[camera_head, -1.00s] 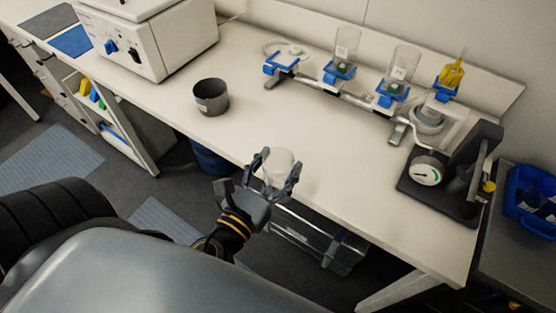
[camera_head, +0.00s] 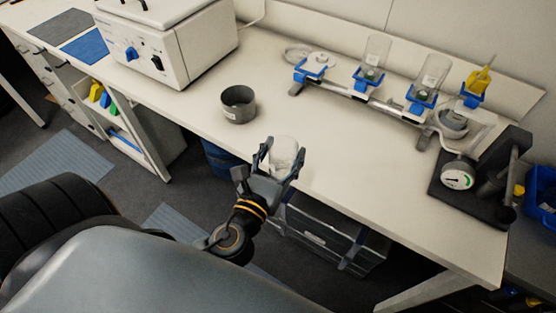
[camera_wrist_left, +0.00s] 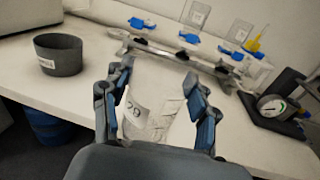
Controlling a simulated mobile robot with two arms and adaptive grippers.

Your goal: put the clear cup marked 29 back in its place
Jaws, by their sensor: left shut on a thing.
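My left gripper (camera_head: 281,168) is shut on a clear cup (camera_head: 285,149) and holds it over the front edge of the white bench. In the left wrist view the cup (camera_wrist_left: 152,122) sits between the two fingers, with 29 written sideways on its label. A metal manifold (camera_head: 353,92) with blue holders stands along the back of the bench. Its left blue holder (camera_head: 309,72) carries no upright cup. Two other clear cups, one in the middle (camera_head: 375,52) and one further right (camera_head: 434,71), stand in blue holders. My right gripper is out of view.
A dark grey pot (camera_head: 239,104) stands on the bench left of my gripper. A white boxy device (camera_head: 172,45) is at the back left. A pump with a dial gauge (camera_head: 457,176) is at the right end. The bench middle (camera_head: 350,150) is clear.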

